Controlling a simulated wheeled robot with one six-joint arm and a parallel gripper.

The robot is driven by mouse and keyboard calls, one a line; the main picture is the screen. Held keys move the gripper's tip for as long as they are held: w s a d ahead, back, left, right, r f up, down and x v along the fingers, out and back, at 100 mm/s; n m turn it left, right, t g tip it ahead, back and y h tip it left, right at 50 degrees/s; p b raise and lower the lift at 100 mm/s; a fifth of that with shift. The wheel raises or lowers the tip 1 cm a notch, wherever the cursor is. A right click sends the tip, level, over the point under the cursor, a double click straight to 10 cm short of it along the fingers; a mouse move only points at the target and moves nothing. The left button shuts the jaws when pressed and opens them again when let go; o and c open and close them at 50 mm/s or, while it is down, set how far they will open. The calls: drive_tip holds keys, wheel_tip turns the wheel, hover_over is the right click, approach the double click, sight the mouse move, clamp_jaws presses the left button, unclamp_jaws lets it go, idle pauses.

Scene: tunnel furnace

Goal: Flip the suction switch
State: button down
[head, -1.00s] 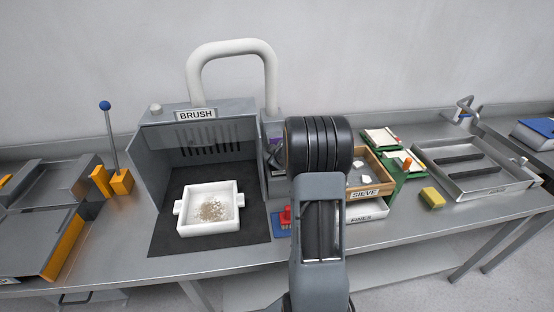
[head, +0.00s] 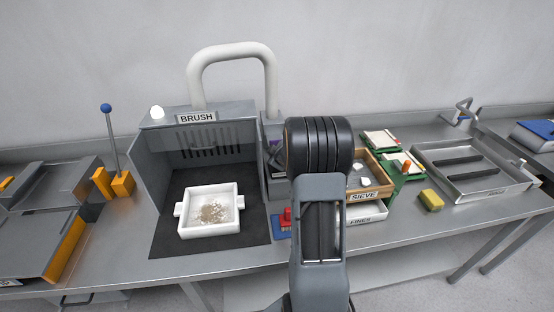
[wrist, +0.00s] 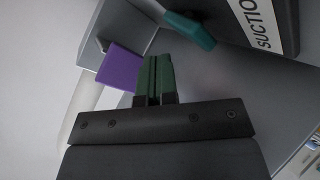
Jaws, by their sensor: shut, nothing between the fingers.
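The suction switch shows in the wrist view as a teal lever (wrist: 190,30), beside a dark panel with a white SUCTION label (wrist: 262,22). My gripper (wrist: 157,62) has its two green fingers pressed together with nothing between them. The fingertips are just below and left of the lever in the wrist picture, with a small gap showing; depth is hard to judge. In the head view my arm hides the gripper and the switch. The round lamp (head: 157,112) on top of the BRUSH hood (head: 214,165) is bright white.
A white tray (head: 183,210) of pale grains stands inside the hood. A purple piece (wrist: 120,65) is left of my fingers in the wrist view. A wooden SIEVE box (head: 376,194), a yellow sponge (head: 431,200) and a metal tray (head: 497,188) lie to the right.

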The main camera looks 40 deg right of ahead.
drive_tip(key=shift+r, duration=0.2)
drive_tip(key=r+p, duration=0.3)
drive_tip(key=s+r+p, duration=0.1)
drive_tip(key=r, duration=0.1)
drive_tip(key=shift+a, duration=0.2)
drive_tip(key=shift+f, duration=0.1)
idle(0.7)
